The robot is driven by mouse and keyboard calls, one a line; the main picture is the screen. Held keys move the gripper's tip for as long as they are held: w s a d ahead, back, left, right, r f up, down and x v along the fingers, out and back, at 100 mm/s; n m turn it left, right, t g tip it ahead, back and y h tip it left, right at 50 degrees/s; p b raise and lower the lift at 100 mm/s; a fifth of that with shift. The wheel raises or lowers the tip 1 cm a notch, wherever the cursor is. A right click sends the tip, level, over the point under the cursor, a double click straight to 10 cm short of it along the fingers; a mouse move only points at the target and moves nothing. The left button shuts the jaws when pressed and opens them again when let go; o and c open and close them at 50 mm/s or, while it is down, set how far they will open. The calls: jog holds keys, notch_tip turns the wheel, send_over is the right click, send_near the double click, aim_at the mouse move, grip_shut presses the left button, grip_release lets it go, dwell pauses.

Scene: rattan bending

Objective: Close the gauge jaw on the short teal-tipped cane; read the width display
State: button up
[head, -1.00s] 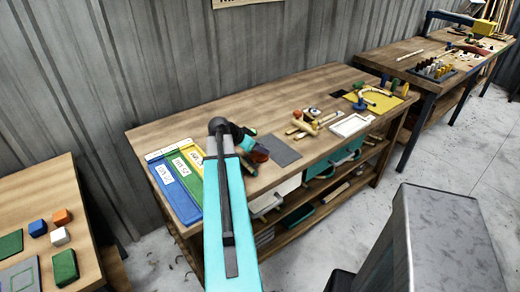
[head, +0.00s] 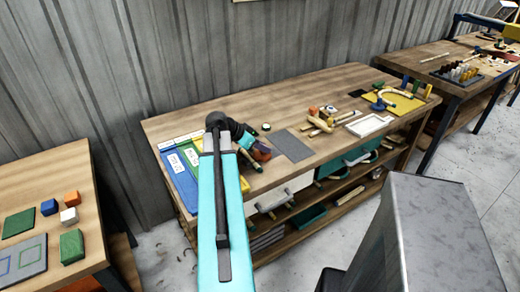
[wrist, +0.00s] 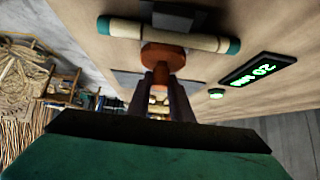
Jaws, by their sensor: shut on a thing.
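The short pale cane (wrist: 120,27) with teal tips lies crosswise at the top of the wrist view. My gripper (wrist: 162,78) is shut on an orange-brown knob (wrist: 163,55) right beside the cane, seemingly the gauge jaw's handle. Whether the jaw touches the cane is hidden behind the knob. The width display (wrist: 258,70) is lit green and, upside down in the view, appears to read 20 mm. A round green lamp (wrist: 216,93) glows near it.
On the bench (head: 330,90), blue, green and yellow labelled strips (head: 180,170) lie to the left. A grey mat (head: 292,145), a white frame (head: 370,125) and a yellow board (head: 405,105) lie to the right. Small blocks (head: 70,215) stand on the left table.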

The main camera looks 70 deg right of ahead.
jog(key=shift+w, duration=0.15)
jog(key=o, duration=0.9)
jog(key=shift+a, duration=0.1)
jog(key=b+v, duration=0.2)
jog(key=v, duration=1.1)
jog(key=shift+r, duration=0.3)
jog(key=shift+a+r, duration=0.15)
